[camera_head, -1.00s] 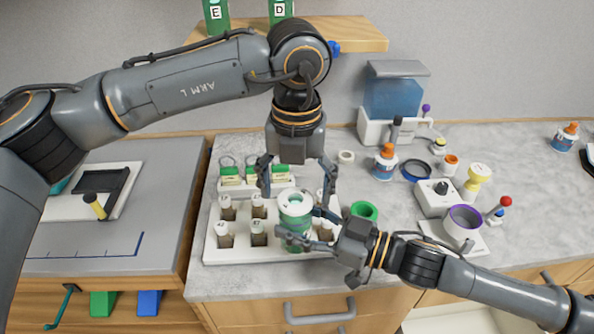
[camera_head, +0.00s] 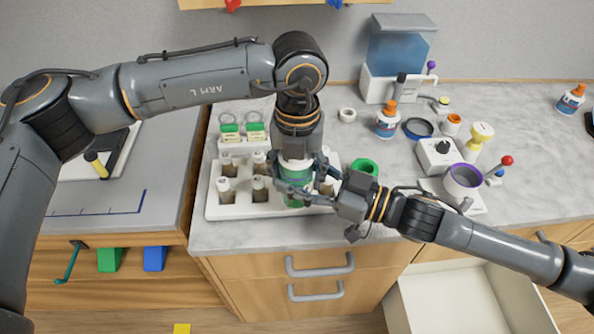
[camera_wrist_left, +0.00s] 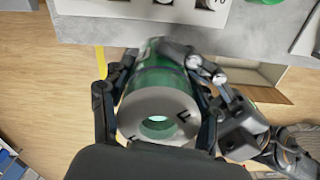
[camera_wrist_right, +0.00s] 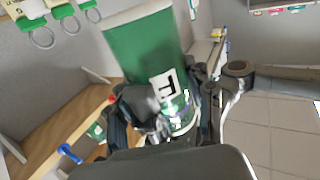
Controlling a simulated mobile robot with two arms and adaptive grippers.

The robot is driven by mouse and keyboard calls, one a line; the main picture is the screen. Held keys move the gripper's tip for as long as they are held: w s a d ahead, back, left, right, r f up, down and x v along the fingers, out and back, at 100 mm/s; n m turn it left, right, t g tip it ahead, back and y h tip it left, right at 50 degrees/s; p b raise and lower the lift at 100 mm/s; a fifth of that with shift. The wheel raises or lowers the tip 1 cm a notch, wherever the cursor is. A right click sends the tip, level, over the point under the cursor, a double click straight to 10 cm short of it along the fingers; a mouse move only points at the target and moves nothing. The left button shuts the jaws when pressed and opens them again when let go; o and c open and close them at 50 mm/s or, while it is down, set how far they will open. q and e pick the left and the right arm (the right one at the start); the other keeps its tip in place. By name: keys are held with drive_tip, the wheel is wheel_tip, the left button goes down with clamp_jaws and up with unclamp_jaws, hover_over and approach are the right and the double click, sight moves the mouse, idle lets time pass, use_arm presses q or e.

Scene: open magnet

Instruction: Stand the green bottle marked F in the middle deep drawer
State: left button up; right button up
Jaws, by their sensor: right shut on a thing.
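The green bottle marked F (camera_head: 297,172) is above the counter at the near edge of the vial rack. My right gripper (camera_head: 308,188) is shut on its side; its green body and F label show in the right wrist view (camera_wrist_right: 145,45). My left gripper (camera_head: 299,165) points down over the bottle's top, its fingers spread on either side of the white F-marked end (camera_wrist_left: 158,112). Whether those fingers touch it is hard to tell. An open deep drawer (camera_head: 412,318) with a pale, empty-looking inside is at the lower right; its place in the row is unclear.
The white vial rack (camera_head: 225,211) is beside and behind the bottle. Closed drawer fronts with grey handles (camera_head: 320,266) are below the counter edge.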

use_arm(q)
drive_tip(key=c, duration=0.7)
drive_tip(key=shift+c, duration=1.2)
use_arm(e)
drive_tip(key=o, duration=1.6)
